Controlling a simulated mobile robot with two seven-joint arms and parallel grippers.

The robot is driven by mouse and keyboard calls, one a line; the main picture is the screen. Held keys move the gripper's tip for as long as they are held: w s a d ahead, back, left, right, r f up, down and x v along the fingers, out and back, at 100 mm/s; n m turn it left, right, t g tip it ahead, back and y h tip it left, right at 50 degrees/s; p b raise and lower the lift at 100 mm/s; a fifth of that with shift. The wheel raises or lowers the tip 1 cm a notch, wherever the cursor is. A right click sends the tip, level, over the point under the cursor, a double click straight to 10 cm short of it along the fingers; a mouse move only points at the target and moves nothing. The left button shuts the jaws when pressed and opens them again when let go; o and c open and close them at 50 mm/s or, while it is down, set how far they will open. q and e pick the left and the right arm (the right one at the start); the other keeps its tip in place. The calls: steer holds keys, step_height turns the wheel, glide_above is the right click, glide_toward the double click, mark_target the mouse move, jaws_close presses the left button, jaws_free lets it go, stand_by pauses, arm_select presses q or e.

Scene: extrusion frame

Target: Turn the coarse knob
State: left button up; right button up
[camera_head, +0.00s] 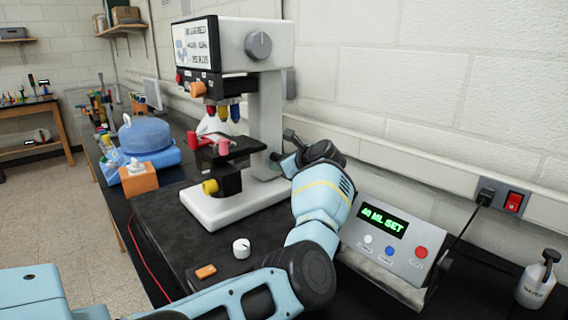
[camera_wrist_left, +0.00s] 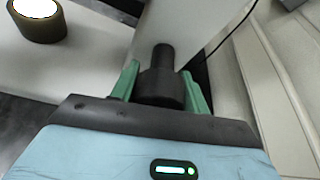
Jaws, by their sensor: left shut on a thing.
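The microscope (camera_head: 262,110) stands on the dark bench with a white base and a white upright column. In the left wrist view, a black stepped knob (camera_wrist_left: 161,88) sticks out from the white column. My left gripper (camera_wrist_left: 160,92) has its green fingers on both sides of this knob and is shut on it. In the head view my left gripper (camera_head: 285,160) is at the right side of the column, and my wrist partly hides the knob there. A grey round knob (camera_head: 258,45) is high on the microscope head. My right gripper is not in view.
A grey control box (camera_head: 392,240) with a green display and buttons stands close right of my left forearm. A white dial (camera_head: 241,248) and an orange button (camera_head: 205,271) are on the bench in front. A pump bottle (camera_head: 537,280) stands far right. The wall is close behind.

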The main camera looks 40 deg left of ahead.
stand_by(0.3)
arm_select(q)
steer(key=o, duration=1)
steer(key=shift+c, duration=0.2)
steer(key=shift+d, duration=0.1)
steer(key=v, duration=0.7)
steer(key=shift+d+r, duration=0.2)
steer(key=shift+d, duration=0.05)
steer(key=shift+s, duration=0.1)
